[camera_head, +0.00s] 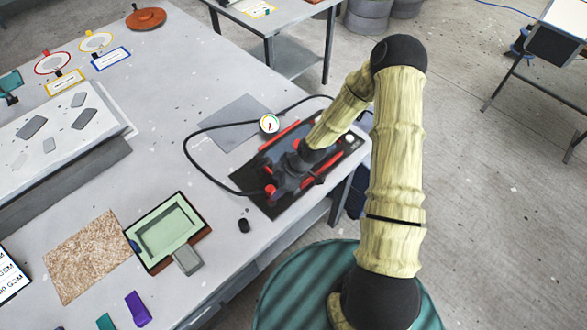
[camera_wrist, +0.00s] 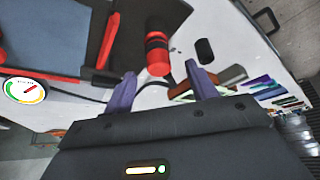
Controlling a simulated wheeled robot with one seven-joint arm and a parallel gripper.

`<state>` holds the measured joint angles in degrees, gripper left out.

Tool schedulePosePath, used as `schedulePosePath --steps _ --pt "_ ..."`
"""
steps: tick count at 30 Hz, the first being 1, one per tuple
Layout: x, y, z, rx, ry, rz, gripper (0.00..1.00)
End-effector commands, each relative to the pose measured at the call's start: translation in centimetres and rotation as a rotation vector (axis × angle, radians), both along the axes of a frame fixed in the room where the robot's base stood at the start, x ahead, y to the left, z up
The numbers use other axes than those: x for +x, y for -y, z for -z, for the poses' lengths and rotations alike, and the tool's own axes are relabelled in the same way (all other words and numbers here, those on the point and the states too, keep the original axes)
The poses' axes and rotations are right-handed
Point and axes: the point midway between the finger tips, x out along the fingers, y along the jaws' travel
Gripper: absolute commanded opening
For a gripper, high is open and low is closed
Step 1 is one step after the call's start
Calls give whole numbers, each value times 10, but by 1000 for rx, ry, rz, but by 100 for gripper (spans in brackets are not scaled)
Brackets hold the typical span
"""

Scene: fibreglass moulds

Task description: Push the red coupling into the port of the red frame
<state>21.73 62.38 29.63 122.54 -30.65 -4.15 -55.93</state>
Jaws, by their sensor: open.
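The red coupling (camera_wrist: 157,58), a cylinder with red and black bands, lies just beyond and between my open fingertips in the wrist view. Its red end faces my gripper (camera_wrist: 162,73), and I cannot tell whether a finger touches it. In the head view a red end of it (camera_head: 270,190) shows beside my gripper (camera_head: 282,184). The red frame (camera_head: 322,168) has red bars on a dark board; one of its bars also shows at the left of the wrist view (camera_wrist: 108,42). I cannot make out its port; my gripper and arm cover part of the frame.
A black hose (camera_head: 186,150) loops left over the table. A round gauge (camera_head: 269,124) stands behind the frame. A small black cylinder (camera_head: 244,226) stands in front of the board. A green tray (camera_head: 165,233) and a cork-like sheet (camera_head: 88,255) lie at front left.

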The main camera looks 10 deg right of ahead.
Motion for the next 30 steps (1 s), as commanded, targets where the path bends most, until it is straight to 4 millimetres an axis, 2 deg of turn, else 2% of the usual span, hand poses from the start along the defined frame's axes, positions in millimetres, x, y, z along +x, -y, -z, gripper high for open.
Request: schedulePosePath --steps 6,18,23,30 --pt "-3 19 -34 2 2 5 57" --pt "-9 46 -87 2 2 5 57" --pt "-11 51 -98 1 1 1 57" --pt "-11 52 -100 1 0 0 57"
